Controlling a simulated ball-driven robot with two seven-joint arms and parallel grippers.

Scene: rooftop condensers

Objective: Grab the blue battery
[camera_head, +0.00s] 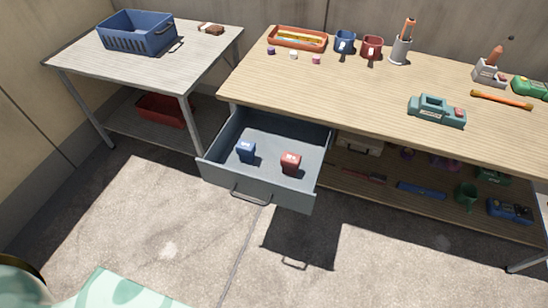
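A small blue block (246,150), which looks like the blue battery, stands upright in the open grey drawer (251,195) under the long workbench. It is in the left part of the drawer. A similar red block (290,162) stands to its right, apart from it. Both have small pale markings on top, too small to read. Neither of my grippers is in view.
The wooden workbench (330,92) holds an orange tray (297,45), two mugs, a pen holder and a teal device (437,111). A side table (100,66) with a blue basket (137,40) stands left. Tools lie on the lower shelf. The floor before the drawer is clear.

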